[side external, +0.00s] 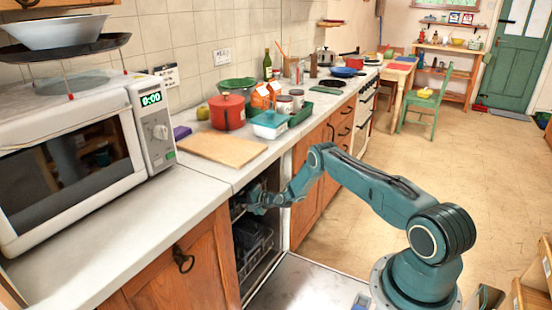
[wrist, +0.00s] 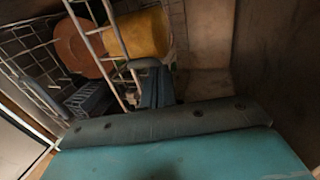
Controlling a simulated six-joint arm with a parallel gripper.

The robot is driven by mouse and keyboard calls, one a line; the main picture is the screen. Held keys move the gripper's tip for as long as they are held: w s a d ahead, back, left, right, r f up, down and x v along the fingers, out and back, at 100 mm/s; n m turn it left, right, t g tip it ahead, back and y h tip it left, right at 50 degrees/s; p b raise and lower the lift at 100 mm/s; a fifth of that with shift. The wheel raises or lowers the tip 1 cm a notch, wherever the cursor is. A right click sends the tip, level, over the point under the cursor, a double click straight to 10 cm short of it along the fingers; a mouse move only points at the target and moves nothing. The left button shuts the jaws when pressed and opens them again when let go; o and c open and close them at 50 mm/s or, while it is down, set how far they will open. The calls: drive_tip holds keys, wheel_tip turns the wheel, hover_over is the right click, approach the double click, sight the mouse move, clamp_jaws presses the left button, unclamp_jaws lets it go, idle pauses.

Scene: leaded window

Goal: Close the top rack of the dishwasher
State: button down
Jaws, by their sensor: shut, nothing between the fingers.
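The dishwasher is open under the counter, its door (side external: 300,284) lying flat in front. The top rack (side external: 236,207) is mostly hidden by my gripper (side external: 252,200) and the cabinet edge. My gripper is inside the opening at top-rack height. In the wrist view my gripper (wrist: 150,72) is shut and empty, its tip beside the rack's wires (wrist: 108,42). An orange-brown round dish (wrist: 76,48) and a yellow cup (wrist: 140,35) sit in or behind the wire rack. Whether the tip touches the rack I cannot tell.
The lower rack (side external: 253,245) shows below my gripper. The countertop (side external: 195,185) runs just above the opening, with a cutting board (side external: 222,148) and a red pot (side external: 227,113). A dark wall (wrist: 275,60) is close at right in the wrist view.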

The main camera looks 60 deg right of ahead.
drive_tip(key=shift+w+r, duration=0.15)
drive_tip(key=shift+r, duration=0.1)
drive_tip(key=v, duration=1.4)
drive_tip(key=shift+f, duration=0.3)
